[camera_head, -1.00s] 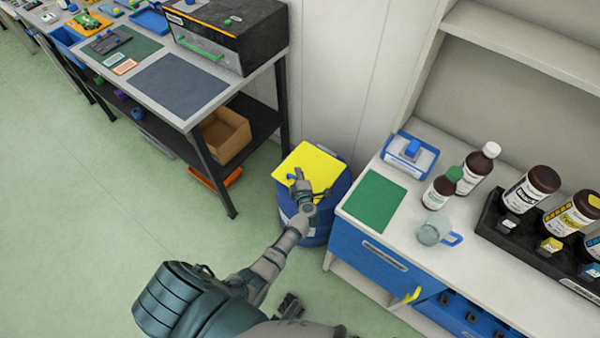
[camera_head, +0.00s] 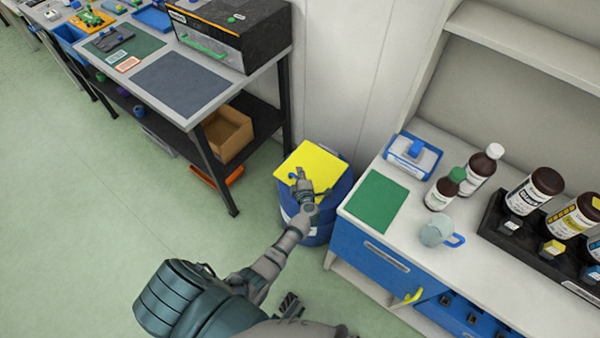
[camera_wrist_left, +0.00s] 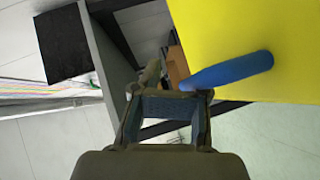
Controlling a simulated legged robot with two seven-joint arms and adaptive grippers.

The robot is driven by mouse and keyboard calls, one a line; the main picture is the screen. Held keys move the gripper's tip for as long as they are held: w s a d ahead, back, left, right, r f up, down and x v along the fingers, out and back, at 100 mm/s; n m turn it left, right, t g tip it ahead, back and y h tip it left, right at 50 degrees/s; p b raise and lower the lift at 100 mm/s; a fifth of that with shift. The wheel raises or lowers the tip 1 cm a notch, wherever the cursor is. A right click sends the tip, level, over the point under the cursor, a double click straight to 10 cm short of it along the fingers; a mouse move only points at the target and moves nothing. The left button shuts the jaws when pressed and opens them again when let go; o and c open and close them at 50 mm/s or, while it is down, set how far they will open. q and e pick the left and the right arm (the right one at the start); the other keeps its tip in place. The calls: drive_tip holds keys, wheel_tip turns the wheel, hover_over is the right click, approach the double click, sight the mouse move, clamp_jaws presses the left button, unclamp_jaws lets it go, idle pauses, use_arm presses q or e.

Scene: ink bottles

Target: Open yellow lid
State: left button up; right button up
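The yellow lid (camera_head: 321,163) lies flat on top of a blue bin (camera_head: 332,207) between the workbench and the white counter. Its blue handle (camera_head: 292,176) sticks out at the lid's left side. In the left wrist view the handle (camera_wrist_left: 232,70) lies against the yellow lid (camera_wrist_left: 290,45), and its near end is by my right-hand fingertip. My left gripper (camera_head: 299,178) is over the lid's left part beside the handle. It also shows in the left wrist view (camera_wrist_left: 171,84), with a gap between its fingers. Whether it touches the handle is unclear. My right gripper (camera_head: 290,306) is low and partly hidden.
A white counter with blue drawers (camera_head: 375,252) stands close right of the bin, holding bottles (camera_head: 444,189) and a glass mug (camera_head: 436,231). A workbench (camera_head: 205,108) with a cardboard box (camera_head: 228,134) on its lower shelf stands left. The green floor (camera_head: 90,230) is clear at left.

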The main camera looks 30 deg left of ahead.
use_arm(q)
drive_tip(key=shift+o, duration=0.9)
drive_tip(key=shift+s+d+r, duration=0.1)
drive_tip(key=shift+p+v, duration=0.9)
drive_tip(key=shift+v, duration=0.55)
drive_tip(key=shift+f+p+v, duration=0.2)
drive_tip(key=shift+p+v, duration=0.4)
drive_tip(key=shift+v, duration=0.8)
drive_tip(key=shift+f+p+v, duration=0.25)
drive_tip(key=shift+p+v, duration=0.3)
drive_tip(key=shift+v, duration=0.85)
drive_tip(key=shift+s, duration=0.15)
